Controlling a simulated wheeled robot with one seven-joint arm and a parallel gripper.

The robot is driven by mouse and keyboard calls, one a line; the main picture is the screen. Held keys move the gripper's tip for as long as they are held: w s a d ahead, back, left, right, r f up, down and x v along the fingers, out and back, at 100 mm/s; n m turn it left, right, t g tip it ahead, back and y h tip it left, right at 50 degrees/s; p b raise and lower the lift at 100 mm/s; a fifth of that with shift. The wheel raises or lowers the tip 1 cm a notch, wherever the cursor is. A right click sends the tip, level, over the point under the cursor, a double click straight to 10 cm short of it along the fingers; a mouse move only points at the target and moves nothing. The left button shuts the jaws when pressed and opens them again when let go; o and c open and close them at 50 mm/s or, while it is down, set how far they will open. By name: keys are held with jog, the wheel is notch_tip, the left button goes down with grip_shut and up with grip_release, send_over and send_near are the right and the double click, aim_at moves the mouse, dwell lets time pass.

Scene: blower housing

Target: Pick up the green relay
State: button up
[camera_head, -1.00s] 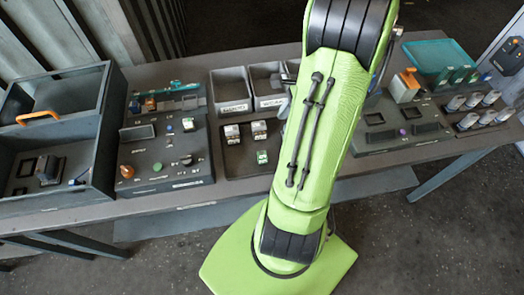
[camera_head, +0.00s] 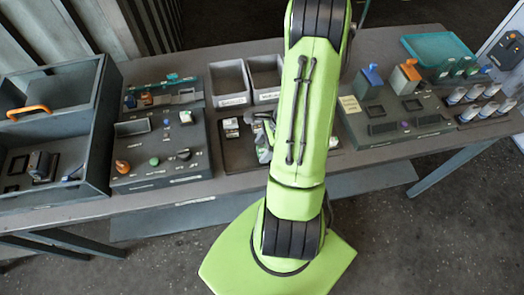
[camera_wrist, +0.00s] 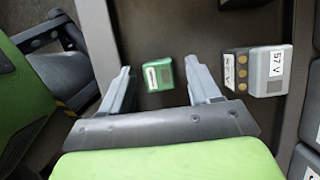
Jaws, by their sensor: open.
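The green relay (camera_wrist: 159,75) is a small green block with a white label on its side. In the wrist view it lies on a dark tray (camera_wrist: 215,40), between the spread fingers of my gripper (camera_wrist: 158,68). Space shows on both sides of it, and neither finger appears to touch it. In the head view my gripper (camera_head: 264,138) shows partly at the left side of my green arm, over the dark tray. The relay cannot be made out there, behind the gripper and arm.
A grey and black block labelled 57 V (camera_wrist: 258,70) lies to the right of the right finger. A control panel (camera_head: 140,182) is at left, a panel with upright handles (camera_head: 415,103) at right.

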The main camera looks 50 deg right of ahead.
jog(key=c, duration=0.8)
jog(key=shift+c, duration=0.3)
jog(key=shift+r, duration=0.15)
